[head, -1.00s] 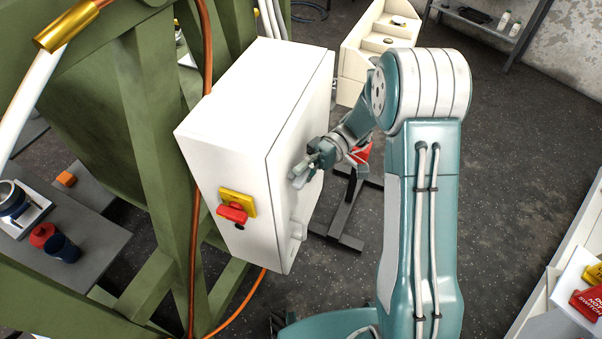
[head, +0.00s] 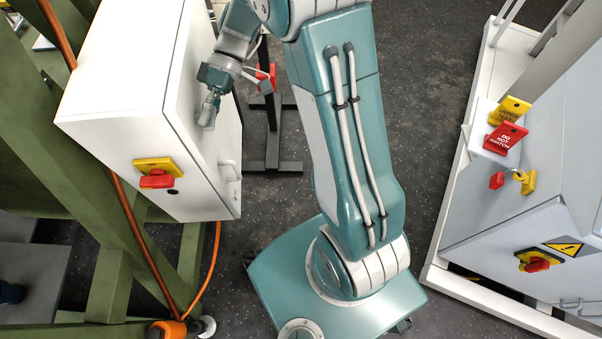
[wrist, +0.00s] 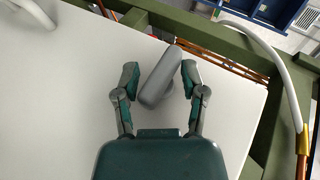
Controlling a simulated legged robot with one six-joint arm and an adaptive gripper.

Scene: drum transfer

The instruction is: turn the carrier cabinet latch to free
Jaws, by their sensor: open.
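The white carrier cabinet (head: 125,85) hangs on the green frame, with its side door facing my arm. The latch (wrist: 161,76) is a grey rounded handle on the white door and lies tilted in the wrist view. My gripper (wrist: 158,78) is open, with one finger on each side of the latch. Small gaps seem to remain between the fingers and the handle. In the head view my gripper (head: 212,92) is at the door, and the latch (head: 207,113) shows partly below it.
A red switch on a yellow plate (head: 157,172) is on the cabinet front, and a pale door handle (head: 229,171) is low on the door. A grey cabinet (head: 520,230) with red and yellow tags stands at the right. Green beams (wrist: 240,50) border the door.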

